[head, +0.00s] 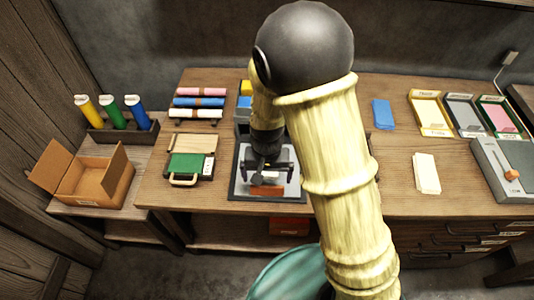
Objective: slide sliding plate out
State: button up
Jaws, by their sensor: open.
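My gripper (268,172) points down over a grey board with a dark rim (238,190) on the workbench. Its dark fingers are spread. An orange-brown piece (267,190) shows just below and in front of the fingers; I cannot tell whether they touch it. To the left, a green plate (186,165) with a cream handle (183,181) at its front lies by a pale wooden panel (193,141). No part is plainly marked as the sliding plate. My arm hides the bench to the right of the board.
Rolls (199,102) lie at the back.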

notch_tip(320, 180, up, 10)
dwell(0.3)
dwell(0.4)
jog(key=s+d+r+t, duration=0.1)
jog(key=s+d, duration=0.1)
jog(key=d, duration=0.6)
jog(key=s+d+t, duration=0.1)
jog(key=s+d, duration=0.2)
jog(key=d, duration=0.6)
jog(key=shift+s+d+r+t, duration=0.15)
jog(key=shift+d+r+t, duration=0.1)
jog(key=shift+r+t, duration=0.1)
dwell(1.4)
